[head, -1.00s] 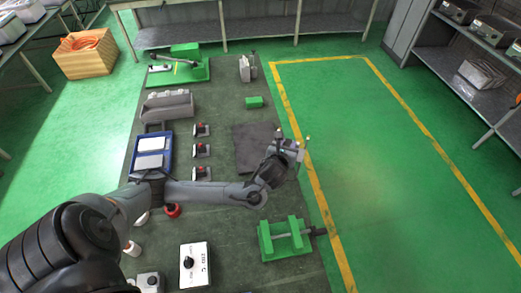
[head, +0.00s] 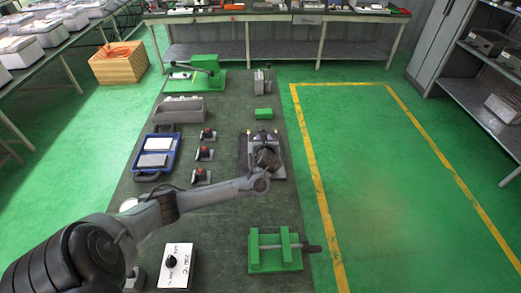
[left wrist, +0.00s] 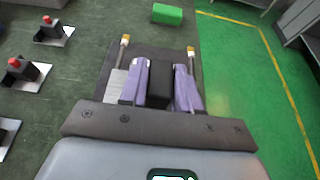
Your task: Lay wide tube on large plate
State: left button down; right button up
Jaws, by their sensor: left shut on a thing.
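The wide tube shows as two thin legs with brass-coloured tips in the left wrist view (left wrist: 197,72); its tips also show in the head view (head: 262,132). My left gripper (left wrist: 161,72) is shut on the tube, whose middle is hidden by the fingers. In the head view the gripper (head: 265,150) is over the large plate (head: 243,156), a dark flat sheet on the mat, which also shows between the tube legs (left wrist: 155,54). I cannot tell whether the tube touches the plate. My right gripper is not in view.
A green block (head: 263,114) lies beyond the plate. A green fixture (head: 275,251) is nearer me, and a white control box (head: 176,266) stands nearby. Green floor right of the mat is clear.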

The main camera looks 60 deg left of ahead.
pick_arm(q)
jog(key=shift+w+a+f+b, duration=0.1)
jog(key=shift+a+f+b, duration=0.2)
jog(key=shift+a+f, duration=0.5)
jog(key=shift+w+a+f+b, duration=0.15)
jog(key=shift+a+f+b, duration=0.15)
jog(key=shift+f, duration=0.95)
jog(key=shift+w+a+f+b, duration=0.1)
jog(key=shift+a+f+b, duration=0.15)
jog(key=shift+a+f, duration=0.55)
jog(key=shift+d+f, duration=0.15)
jog(key=shift+d, duration=0.05)
jog(key=c, duration=0.8)
grip_release()
jog(key=shift+f, duration=0.2)
